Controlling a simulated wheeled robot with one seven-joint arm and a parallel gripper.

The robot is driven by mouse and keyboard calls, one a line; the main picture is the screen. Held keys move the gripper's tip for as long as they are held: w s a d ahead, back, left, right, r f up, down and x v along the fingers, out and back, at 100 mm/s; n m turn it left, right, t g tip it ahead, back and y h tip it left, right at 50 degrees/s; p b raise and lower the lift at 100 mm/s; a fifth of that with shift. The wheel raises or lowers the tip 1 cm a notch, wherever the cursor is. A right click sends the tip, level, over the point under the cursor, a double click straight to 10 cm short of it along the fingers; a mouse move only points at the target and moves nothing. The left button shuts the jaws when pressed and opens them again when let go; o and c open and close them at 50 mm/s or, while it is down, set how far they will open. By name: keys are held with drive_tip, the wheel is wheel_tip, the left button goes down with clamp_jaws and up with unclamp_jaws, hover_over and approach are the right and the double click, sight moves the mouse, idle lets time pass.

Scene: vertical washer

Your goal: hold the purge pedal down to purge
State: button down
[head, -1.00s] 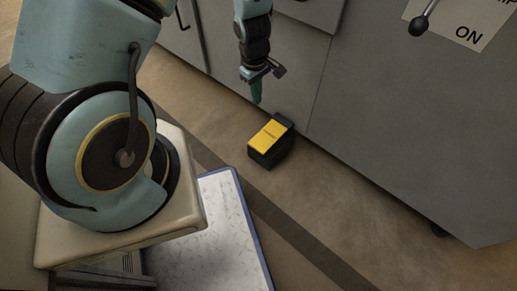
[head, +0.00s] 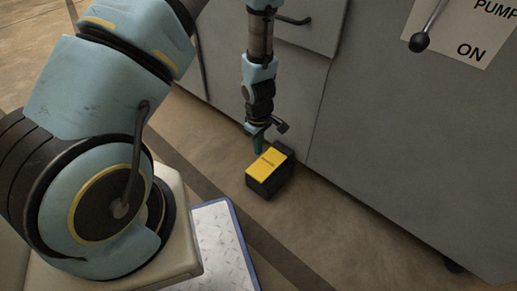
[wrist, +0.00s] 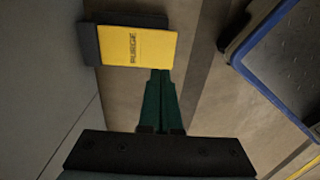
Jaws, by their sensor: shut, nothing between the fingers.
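The purge pedal (head: 268,167) is a black block with a yellow top plate, on the floor at the foot of the grey cabinet. In the wrist view the yellow plate (wrist: 138,46) reads PURGE. My gripper (head: 258,150) points down just above the plate's back left edge in the head view. Its green fingers (wrist: 160,85) are shut with nothing between them. In the wrist view their tips meet the lower edge of the plate. I cannot tell whether they touch it.
The grey cabinet (head: 370,140) stands behind the pedal, with a door handle (head: 294,20) and a PUMP lever (head: 420,40) marked ON. The floor right of the pedal is clear.

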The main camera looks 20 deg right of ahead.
sight(256, 172)
wheel_tip(256, 172, down, 10)
drive_tip(key=b, duration=0.4)
drive_tip(key=shift+f+b, duration=0.25)
drive_tip(key=shift+b, duration=0.05)
drive_tip(key=shift+a+f+b, duration=0.2)
drive_tip(key=shift+f+b, duration=0.4)
drive_tip(key=shift+b, duration=0.65)
drive_tip(key=f+h+b, duration=0.1)
drive_tip(key=b, duration=0.2)
drive_tip(key=shift+s+t+b, duration=0.1)
drive_tip(key=shift+t+b, duration=0.2)
drive_tip(key=shift+f+p, duration=0.55)
drive_tip(key=shift+p, duration=0.05)
drive_tip(key=shift+s+a+f, duration=0.1)
drive_tip(key=shift+f, duration=0.25)
drive_tip(key=shift+a, duration=0.15)
